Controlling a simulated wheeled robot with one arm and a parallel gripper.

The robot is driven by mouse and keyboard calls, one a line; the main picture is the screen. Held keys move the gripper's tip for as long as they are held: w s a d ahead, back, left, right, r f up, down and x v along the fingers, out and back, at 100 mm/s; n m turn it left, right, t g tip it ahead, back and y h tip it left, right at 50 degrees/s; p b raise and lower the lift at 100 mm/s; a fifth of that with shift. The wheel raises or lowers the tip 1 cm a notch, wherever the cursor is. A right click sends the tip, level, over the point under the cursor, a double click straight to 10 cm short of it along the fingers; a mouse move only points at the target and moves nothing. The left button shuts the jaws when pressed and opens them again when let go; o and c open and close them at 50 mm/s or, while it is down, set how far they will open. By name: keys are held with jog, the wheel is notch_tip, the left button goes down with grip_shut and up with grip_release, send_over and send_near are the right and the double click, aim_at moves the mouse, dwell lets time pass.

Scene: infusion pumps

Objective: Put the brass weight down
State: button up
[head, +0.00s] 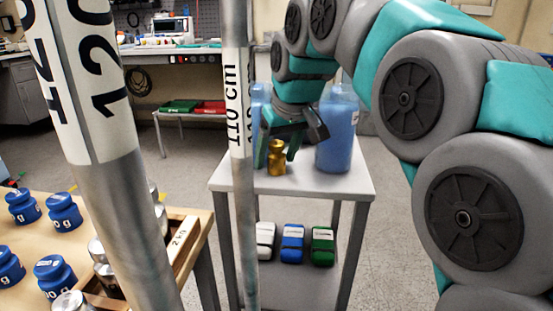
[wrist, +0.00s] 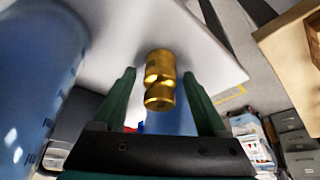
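The brass weight (head: 277,158) stands upright on the white top of a small table (head: 330,187), near a large blue container. My gripper (head: 277,160) points down over it, with one finger on each side. In the wrist view the brass weight (wrist: 160,77) sits between the fingers of my gripper (wrist: 159,74), with a visible gap on both sides. The gripper is open around the weight and does not appear to touch it.
A blue container (head: 338,130) stands close on the right of my gripper; another is partly hidden behind a pole (head: 240,130). White, blue and green packs (head: 292,243) lie on the lower shelf. A wooden table with blue weights (head: 62,212) is at left.

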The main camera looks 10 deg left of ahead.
grip_shut()
dwell(0.4)
dwell(0.4)
